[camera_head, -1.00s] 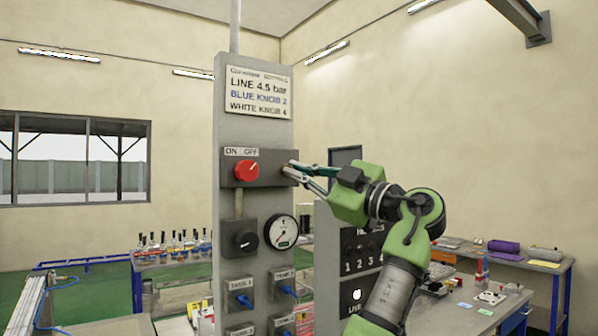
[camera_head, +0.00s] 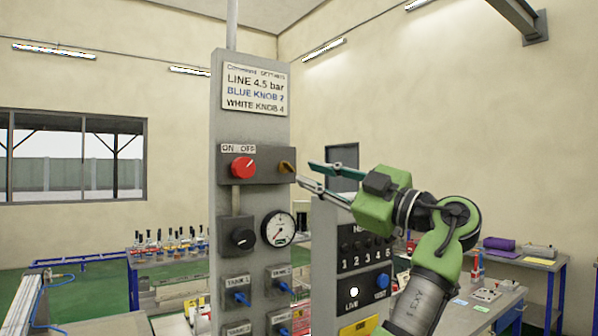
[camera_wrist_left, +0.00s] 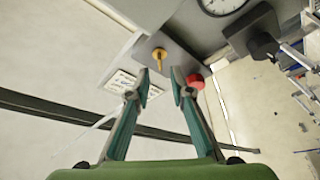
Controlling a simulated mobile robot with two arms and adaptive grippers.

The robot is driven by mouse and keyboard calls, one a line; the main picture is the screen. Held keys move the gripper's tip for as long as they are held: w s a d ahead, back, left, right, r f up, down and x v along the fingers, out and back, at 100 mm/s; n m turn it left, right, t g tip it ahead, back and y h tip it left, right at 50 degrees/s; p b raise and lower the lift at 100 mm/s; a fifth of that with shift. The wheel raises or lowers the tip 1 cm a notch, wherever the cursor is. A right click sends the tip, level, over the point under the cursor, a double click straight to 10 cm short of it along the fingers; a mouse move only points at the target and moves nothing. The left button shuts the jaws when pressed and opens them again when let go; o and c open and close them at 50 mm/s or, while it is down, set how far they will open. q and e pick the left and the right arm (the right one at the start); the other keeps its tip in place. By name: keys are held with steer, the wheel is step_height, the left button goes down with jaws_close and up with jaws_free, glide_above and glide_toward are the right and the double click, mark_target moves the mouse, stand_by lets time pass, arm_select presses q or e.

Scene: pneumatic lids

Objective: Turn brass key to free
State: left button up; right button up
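The brass key (camera_head: 287,168) sits at the right end of the dark switch box on the grey panel, beside the red knob (camera_head: 243,168). My left gripper (camera_head: 306,173) is just right of the key, its two fingers spread apart and empty. In the left wrist view the brass key (camera_wrist_left: 159,55) shows in full, just beyond and between the open fingertips (camera_wrist_left: 160,74), with a small gap. The red knob (camera_wrist_left: 195,81) is close to one finger there. My right gripper is not in view.
A pressure gauge (camera_head: 278,229) and a black knob (camera_head: 243,239) are below the switch box. Blue tank valves (camera_head: 238,297) sit lower on the panel. A dark control panel (camera_head: 363,243) stands to the right. The space above and right of my gripper is clear.

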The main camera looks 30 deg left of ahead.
arm_select(q)
steer(key=v, duration=0.6)
steer(key=shift+d, duration=0.3)
